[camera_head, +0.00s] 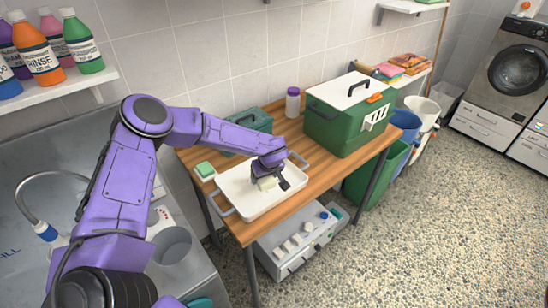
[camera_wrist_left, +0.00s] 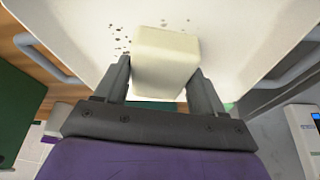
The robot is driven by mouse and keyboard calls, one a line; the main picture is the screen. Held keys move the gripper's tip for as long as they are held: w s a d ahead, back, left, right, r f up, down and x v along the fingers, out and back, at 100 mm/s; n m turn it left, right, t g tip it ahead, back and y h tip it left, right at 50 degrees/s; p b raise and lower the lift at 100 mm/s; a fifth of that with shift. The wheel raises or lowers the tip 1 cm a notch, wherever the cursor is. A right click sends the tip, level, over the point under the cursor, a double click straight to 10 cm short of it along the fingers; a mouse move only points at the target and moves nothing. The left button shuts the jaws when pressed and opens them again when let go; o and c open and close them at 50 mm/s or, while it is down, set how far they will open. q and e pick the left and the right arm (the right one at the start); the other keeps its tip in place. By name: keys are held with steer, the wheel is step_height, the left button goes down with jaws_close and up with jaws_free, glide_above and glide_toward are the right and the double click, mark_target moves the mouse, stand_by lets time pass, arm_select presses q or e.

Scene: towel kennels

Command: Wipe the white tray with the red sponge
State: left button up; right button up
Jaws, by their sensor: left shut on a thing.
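The white tray (camera_head: 240,202) with grey handles lies on the wooden table. My left gripper (camera_head: 270,181) is over the tray and shut on a cream, sponge-like block (camera_head: 266,184); the block is cream, not red. In the left wrist view the pale block (camera_wrist_left: 165,62) sits between the two dark fingers, over the white tray surface (camera_wrist_left: 235,40). Small dark specks (camera_wrist_left: 120,42) show on the tray beside the block. I cannot tell whether the block touches the tray. My right gripper is not in view.
A green sponge-like block (camera_head: 204,170) lies at the table's left, beside the tray. A green crate with a white lid (camera_head: 340,126), a teal box (camera_head: 255,122) and a white bottle with a purple cap (camera_head: 292,104) stand behind. Bare wood (camera_head: 314,182) lies right of the tray.

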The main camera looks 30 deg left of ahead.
arm_select(q)
step_height(320, 180, up, 2)
steer(key=shift+p, duration=0.5)
steer(key=shift+r, duration=1.15)
